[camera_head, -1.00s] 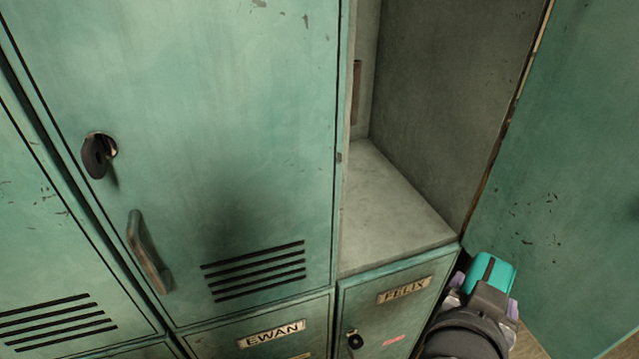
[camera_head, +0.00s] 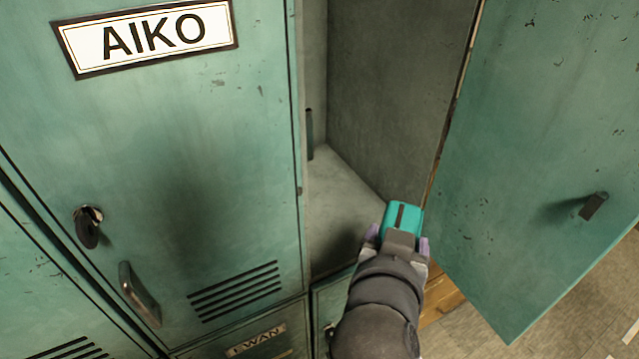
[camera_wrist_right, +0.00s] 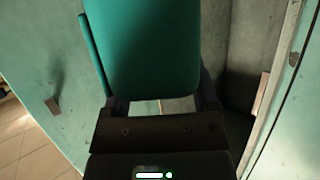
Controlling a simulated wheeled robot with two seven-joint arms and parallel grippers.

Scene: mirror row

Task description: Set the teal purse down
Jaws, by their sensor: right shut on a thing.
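The teal purse (camera_head: 404,213) is held in my right gripper (camera_head: 400,232), in front of the mouth of an open upper locker (camera_head: 343,213). In the right wrist view the purse (camera_wrist_right: 145,55) fills the upper middle, between the fingers of the gripper (camera_wrist_right: 160,103). The gripper is shut on it. The locker's bare grey floor shows to the left of and beyond the purse; my right arm hides its front right part. I cannot tell if the purse is over the floor's edge. My left gripper is not in view.
The open locker door (camera_head: 545,150) stands out on the right, close to my right arm. The shut AIKO locker (camera_head: 170,170), with a key and handle, is on the left. A wooden thing (camera_head: 440,293) shows below the door, above the tiled floor (camera_head: 590,310).

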